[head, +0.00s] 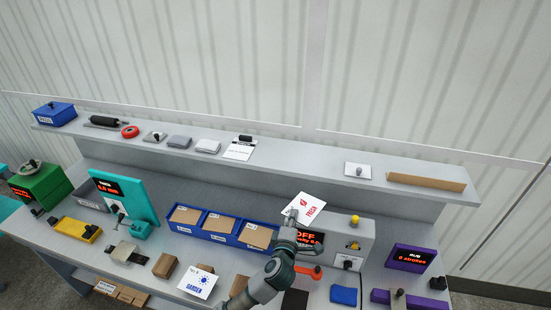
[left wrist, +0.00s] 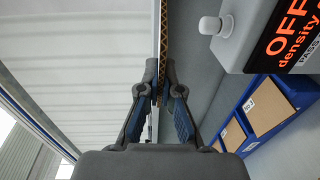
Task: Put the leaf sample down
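The leaf sample is a white card (head: 307,208) with a red leaf mark and red lettering, raised and tilted in front of the shelf in the head view. My left gripper (head: 293,219) is at its lower left edge and appears shut on it. In the left wrist view the two fingers (left wrist: 161,85) are close together around a thin edge-on strip, with the card's face hidden. A white card with a blue sun mark and "GARDEN" (head: 198,281) lies on the bench front. My right gripper is not in view.
Blue bins (head: 190,232) holding brown pieces stand left of the gripper. A grey machine with an orange "OFF density" display (head: 338,240) stands right of it, with an orange lever (head: 309,272) in front. The shelf (head: 310,167) behind carries several small items.

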